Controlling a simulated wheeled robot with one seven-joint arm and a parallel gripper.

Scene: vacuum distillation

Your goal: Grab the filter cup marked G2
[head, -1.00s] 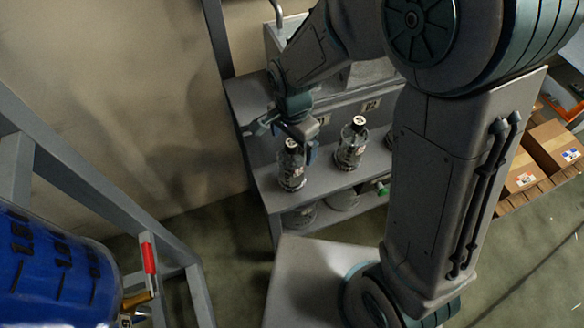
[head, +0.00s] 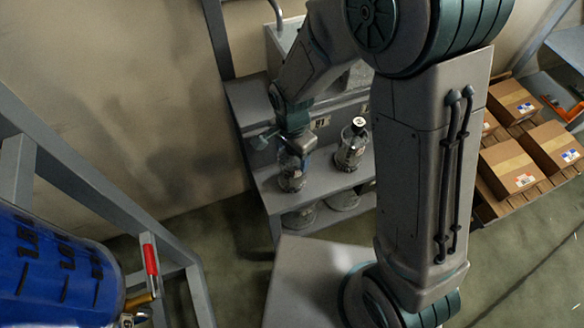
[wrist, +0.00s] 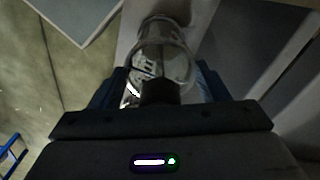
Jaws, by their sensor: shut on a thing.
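A clear glass cup (head: 291,178) with a label stands upright at the left end of the grey shelf. My gripper (head: 296,150) is over its upper part and shut on it, hiding its top. In the wrist view the glass cup (wrist: 170,42) sits between the fingers of my gripper (wrist: 160,88), with a dark neck or cap nearest the camera. A second glass cup (head: 350,155) with a dark cap and a pale top mark stands to the right, apart from my gripper. I cannot read G2 on either cup.
The grey shelf (head: 325,183) has a lower level with round glass vessels (head: 342,200). A small plate (head: 320,122) is on the ledge behind the cups. A blue drum (head: 55,265) and grey frame stand at left, cardboard boxes (head: 515,165) at right.

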